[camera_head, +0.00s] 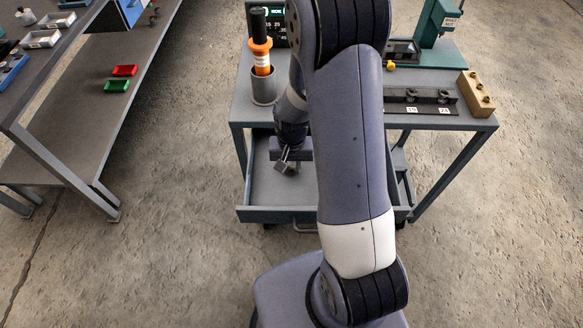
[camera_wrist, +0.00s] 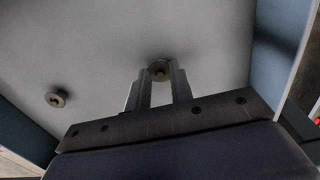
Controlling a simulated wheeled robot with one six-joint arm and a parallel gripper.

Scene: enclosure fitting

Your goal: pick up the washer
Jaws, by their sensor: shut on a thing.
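The washer (camera_wrist: 159,69), a small brass-grey ring with a dark centre, sits between the fingertips of my gripper (camera_wrist: 157,77) in the wrist view. The gripper is shut on it, over the pale floor of the open drawer (camera_head: 247,212). Whether the washer still touches the drawer floor, I cannot tell. In the head view my gripper (camera_head: 286,163) points down inside the drawer, and the washer is too small to make out there. A second small round part (camera_wrist: 57,98), much like it, lies on the drawer floor to the left.
The drawer's walls (camera_wrist: 287,45) stand close around the gripper. Above it, the cart top carries a grey cup (camera_head: 263,87) with an orange tool, a dark strip of fittings (camera_head: 425,108), a wooden block (camera_head: 475,96) and a green press (camera_head: 433,25). A workbench (camera_head: 75,75) stands left.

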